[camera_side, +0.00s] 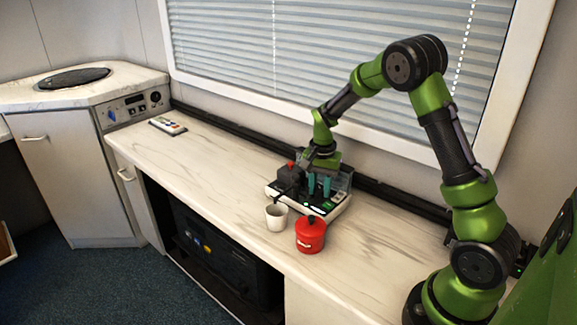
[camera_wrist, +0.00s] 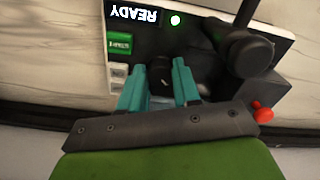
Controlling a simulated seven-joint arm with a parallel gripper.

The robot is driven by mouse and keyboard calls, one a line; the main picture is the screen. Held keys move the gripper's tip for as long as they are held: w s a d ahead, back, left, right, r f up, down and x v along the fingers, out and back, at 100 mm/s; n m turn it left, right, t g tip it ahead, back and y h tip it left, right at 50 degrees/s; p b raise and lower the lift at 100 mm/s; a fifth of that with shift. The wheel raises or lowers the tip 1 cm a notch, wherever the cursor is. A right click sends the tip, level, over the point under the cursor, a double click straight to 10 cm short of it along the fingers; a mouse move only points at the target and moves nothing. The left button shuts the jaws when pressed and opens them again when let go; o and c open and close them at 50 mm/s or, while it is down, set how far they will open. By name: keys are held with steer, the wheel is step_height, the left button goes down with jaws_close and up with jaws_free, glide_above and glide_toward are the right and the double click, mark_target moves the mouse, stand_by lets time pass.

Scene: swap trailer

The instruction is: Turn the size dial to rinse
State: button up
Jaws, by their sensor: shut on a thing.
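A small coffee machine (camera_side: 335,208) stands on the counter, with a black top and a pale front. In the wrist view its panel (camera_wrist: 190,20) shows a lit READY display (camera_wrist: 133,14), upside down, and a green light. A dark round dial (camera_wrist: 161,82) with a pale mark lies between my fingers. My gripper (camera_wrist: 160,78) has two teal fingers, one on each side of the dial, closed on it. In the side view my gripper (camera_side: 320,186) points down over the machine. The dial's setting labels are not readable.
A white cup (camera_side: 276,217) and a red canister (camera_side: 310,236) stand in front of the machine. A black round-ended part (camera_wrist: 248,52) and a red knob (camera_wrist: 262,113) are beside my fingers. A remote (camera_side: 168,125) lies far left; the counter between is clear.

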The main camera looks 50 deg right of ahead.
steer(key=shift+n, duration=0.3)
stand_by(0.4)
steer(key=o, duration=1.1)
steer(key=shift+c, duration=0.2)
